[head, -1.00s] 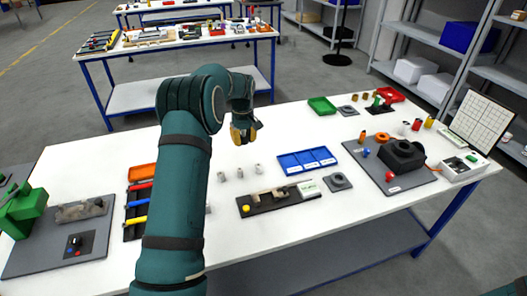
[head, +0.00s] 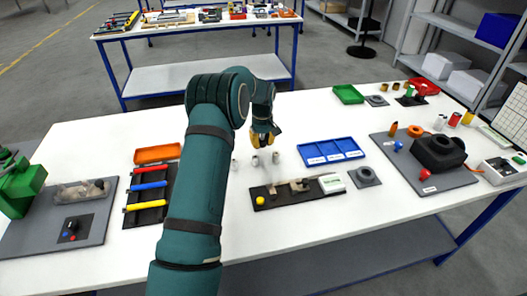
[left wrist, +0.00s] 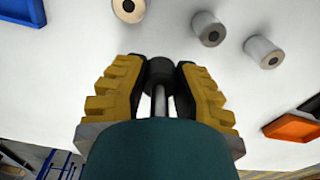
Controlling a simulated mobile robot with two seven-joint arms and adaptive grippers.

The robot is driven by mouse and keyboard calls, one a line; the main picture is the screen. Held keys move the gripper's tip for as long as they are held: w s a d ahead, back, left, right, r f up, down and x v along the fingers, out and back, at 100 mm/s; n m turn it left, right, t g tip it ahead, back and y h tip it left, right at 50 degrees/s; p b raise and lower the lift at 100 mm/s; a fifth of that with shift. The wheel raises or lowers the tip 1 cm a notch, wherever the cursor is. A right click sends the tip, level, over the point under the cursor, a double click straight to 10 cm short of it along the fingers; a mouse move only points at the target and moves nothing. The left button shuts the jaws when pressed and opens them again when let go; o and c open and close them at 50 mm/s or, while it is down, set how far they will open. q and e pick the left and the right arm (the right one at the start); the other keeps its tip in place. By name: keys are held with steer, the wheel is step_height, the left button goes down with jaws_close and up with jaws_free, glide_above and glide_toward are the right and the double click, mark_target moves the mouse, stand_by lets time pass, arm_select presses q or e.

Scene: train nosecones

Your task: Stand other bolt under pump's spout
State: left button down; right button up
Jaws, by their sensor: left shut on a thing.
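In the head view this part is not distinct. A small green upright device (head: 409,92) at the back right, beside a red tray (head: 424,87), may be the pump; its spout is too small to make out. My right gripper is not in view.
A blue tray (head: 346,146) stands right of the cylinders. A black board (head: 285,199) with small parts lies in front. A black block (head: 440,151) stands on a grey mat (head: 448,181) at the right. An orange tray (head: 157,153) is at the left. Bare table lies behind the cylinders.

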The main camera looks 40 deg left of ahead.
mark_target(262, 155)
arm_select(q)
step_height(262, 155, down, 4)
steer(key=shift+f, duration=0.2)
steer(key=shift+r, duration=0.1)
steer(key=c, duration=0.8)
jaws_free()
steer(key=shift+b, duration=0.3)
